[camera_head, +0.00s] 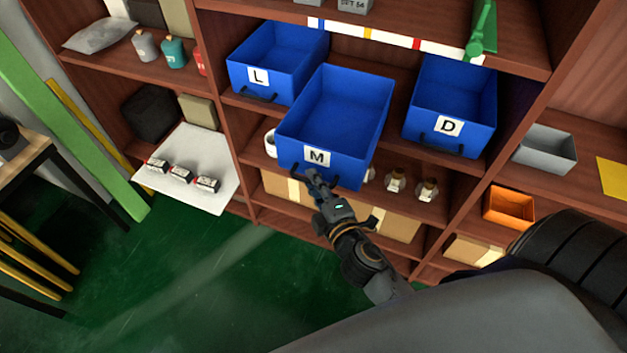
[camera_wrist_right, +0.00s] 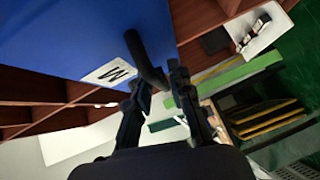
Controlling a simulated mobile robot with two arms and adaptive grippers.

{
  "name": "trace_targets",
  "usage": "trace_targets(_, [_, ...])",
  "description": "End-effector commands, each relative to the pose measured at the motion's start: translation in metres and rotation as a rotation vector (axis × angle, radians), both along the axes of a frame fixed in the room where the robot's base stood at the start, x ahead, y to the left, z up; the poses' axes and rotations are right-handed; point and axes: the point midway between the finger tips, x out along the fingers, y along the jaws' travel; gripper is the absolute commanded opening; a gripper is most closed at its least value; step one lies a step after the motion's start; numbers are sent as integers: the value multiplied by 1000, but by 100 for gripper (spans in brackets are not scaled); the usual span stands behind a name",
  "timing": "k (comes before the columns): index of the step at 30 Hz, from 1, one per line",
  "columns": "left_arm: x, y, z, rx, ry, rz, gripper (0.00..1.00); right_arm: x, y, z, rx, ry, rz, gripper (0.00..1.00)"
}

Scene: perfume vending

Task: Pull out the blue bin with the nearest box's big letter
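Three blue bins show in the head view: the L bin (camera_head: 272,60), the M bin (camera_head: 340,115) and the D bin (camera_head: 455,100). The M bin stands out from the shelf, further forward than the other two. My right gripper (camera_head: 313,180) is at the dark handle on its front, below the M label. In the right wrist view the handle (camera_wrist_right: 148,62) lies between the fingers of my right gripper (camera_wrist_right: 162,82), which look closed on it. Three small boxes (camera_head: 181,173) lie on a white board (camera_head: 208,150); their letters are too small to read. My left gripper is out of view.
A wooden shelf unit (camera_head: 215,80) holds the bins, with bottles (camera_head: 396,180) and cartons below. A grey bin (camera_head: 545,150) and an orange bin (camera_head: 509,206) stand at right. The green floor (camera_head: 200,270) in front is clear.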

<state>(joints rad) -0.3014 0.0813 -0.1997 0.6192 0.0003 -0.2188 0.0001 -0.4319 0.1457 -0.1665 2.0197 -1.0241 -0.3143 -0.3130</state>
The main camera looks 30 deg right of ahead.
Motion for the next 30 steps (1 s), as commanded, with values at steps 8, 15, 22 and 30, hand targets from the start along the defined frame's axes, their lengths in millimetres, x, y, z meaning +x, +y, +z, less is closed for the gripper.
trace_targets(8, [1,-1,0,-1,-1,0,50,-43,3,5,2,3,-3,21])
trace_targets(15, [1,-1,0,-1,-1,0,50,-66,4,9,1,1,-2,21])
trace_targets(22, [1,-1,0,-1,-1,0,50,-68,5,10,-1,0,0,21])
trace_targets(30, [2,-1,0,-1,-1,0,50,-68,5,10,-1,0,0,21])
